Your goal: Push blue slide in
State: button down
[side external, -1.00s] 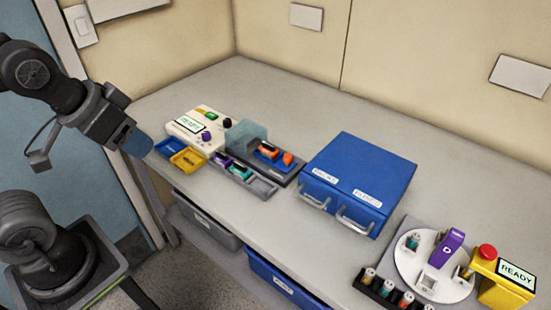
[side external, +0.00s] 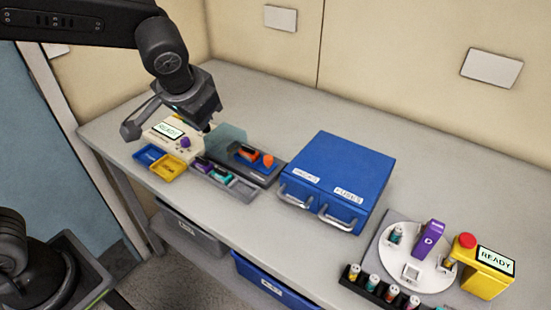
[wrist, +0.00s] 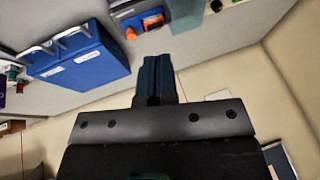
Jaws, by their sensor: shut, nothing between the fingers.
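A shallow blue tray-like slide (side external: 148,155) sits at the front left of a white unit (side external: 160,134) with a READY screen. It sticks out beside a similar yellow one (side external: 169,167). My gripper (side external: 207,127) is above the white unit's back right side, up and to the right of the blue slide and apart from it. Its fingers are mostly hidden behind the wrist in the side view. In the wrist view my gripper (wrist: 158,62) is shut and empty, and the blue slide cannot be made out.
A translucent box (side external: 228,139) and a dark base with orange parts (side external: 250,158) stand right of the white unit. A grey tray (side external: 238,187) lies in front. A blue cabinet (side external: 338,180) stands mid-table. A white turntable (side external: 420,262) is at the right.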

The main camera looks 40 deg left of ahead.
aim_at(248, 148)
jog(key=w+d+f+t+y, duration=0.1)
jog(key=w+d+f+y, duration=0.1)
jog(key=w+d+f, duration=0.8)
jog(key=shift+m, duration=0.3)
jog(key=x, duration=0.9)
jog(key=shift+w+d, duration=0.15)
jog(key=shift+d, duration=0.1)
jog(key=a, duration=0.8)
jog(key=shift+a, duration=0.35)
jog(key=shift+r, duration=0.1)
